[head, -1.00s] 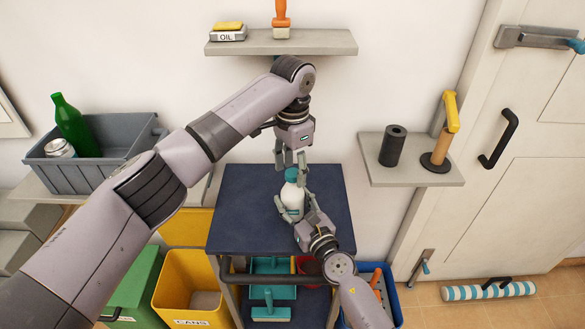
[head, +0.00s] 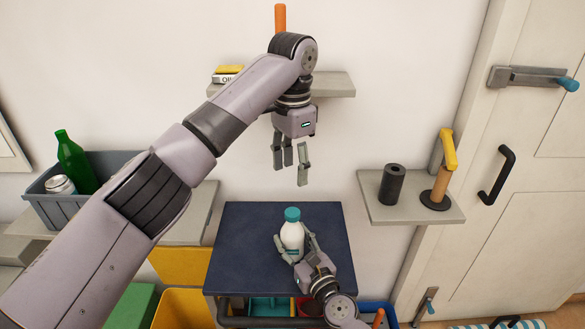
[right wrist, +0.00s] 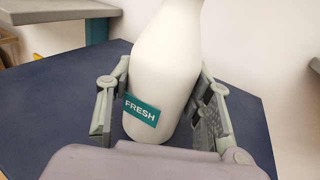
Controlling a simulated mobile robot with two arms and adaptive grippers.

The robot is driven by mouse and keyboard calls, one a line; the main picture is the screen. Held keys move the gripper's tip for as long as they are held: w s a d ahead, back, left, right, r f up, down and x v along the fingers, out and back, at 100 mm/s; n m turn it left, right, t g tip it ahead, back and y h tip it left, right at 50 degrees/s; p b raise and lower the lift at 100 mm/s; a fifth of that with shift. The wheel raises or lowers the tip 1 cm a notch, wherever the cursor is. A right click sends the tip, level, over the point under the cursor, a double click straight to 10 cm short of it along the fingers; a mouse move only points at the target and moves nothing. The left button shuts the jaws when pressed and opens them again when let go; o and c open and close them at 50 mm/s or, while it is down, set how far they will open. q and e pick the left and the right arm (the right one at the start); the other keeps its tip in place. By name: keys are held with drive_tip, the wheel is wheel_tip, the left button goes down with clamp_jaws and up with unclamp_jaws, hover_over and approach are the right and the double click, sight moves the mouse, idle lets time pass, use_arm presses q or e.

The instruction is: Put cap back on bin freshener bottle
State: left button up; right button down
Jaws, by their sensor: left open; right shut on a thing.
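The white freshener bottle (head: 292,238) stands on the dark blue tabletop (head: 240,230), and its label reads "FRESH" in the right wrist view (right wrist: 160,80). The teal cap (head: 292,214) sits on top of the bottle's neck; I cannot tell how tightly. My right gripper (head: 297,249) is shut on the bottle's body, a finger on each side. My left gripper (head: 291,172) is open and empty, above the cap and clear of it. The bottle's top is outside the right wrist view.
A wall shelf (head: 335,84) is behind my left arm. A side shelf (head: 410,208) holds a black roll (head: 392,184) and a yellow-handled tool (head: 444,165). A grey crate (head: 50,205) with a green bottle (head: 74,160) is at left. The tabletop around the bottle is clear.

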drive_tip(key=c, duration=0.7)
unclamp_jaws()
drive_tip(key=v, duration=1.2)
